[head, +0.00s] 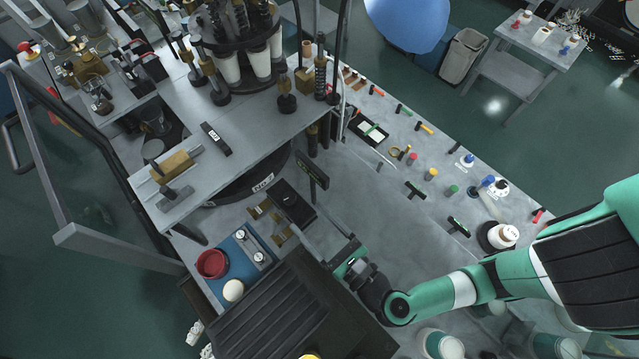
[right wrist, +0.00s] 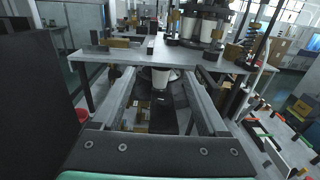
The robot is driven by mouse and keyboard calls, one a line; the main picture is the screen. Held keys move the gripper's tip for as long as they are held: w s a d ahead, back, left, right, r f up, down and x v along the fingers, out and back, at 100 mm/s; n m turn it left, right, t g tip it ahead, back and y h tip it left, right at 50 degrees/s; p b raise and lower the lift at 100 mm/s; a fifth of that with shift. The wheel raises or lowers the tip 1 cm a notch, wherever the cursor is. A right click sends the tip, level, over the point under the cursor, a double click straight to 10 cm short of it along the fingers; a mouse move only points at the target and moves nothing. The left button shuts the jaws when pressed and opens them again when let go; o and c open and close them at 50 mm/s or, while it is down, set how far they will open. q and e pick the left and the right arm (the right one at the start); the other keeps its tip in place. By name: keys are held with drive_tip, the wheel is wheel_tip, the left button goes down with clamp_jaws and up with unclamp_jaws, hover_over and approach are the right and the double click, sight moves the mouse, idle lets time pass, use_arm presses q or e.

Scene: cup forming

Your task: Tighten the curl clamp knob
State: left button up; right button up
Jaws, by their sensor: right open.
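My right gripper (head: 318,222) reaches in from the right in the head view, below the edge of the raised machine plate. In the right wrist view, its two long grey fingers (right wrist: 163,95) are spread wide with nothing held between them. A black block (head: 292,201) with brass parts beside it sits just beyond the fingertips in the head view. I cannot tell which part is the curl clamp knob; labels are too small to read. My left gripper is not in view.
A blue tray (head: 243,250) and red bowl (head: 211,263) lie at left. Coloured knobs and black T-handles (head: 415,190) line the right bench.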

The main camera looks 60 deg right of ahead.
drive_tip(key=shift+s+a+r, duration=0.3)
drive_tip(key=shift+s+a, duration=0.05)
drive_tip(key=shift+s, duration=0.2)
drive_tip(key=shift+s+a+r, duration=0.25)
drive_tip(key=shift+s+a, duration=0.05)
drive_tip(key=shift+s, duration=0.2)
drive_tip(key=shift+d, duration=0.1)
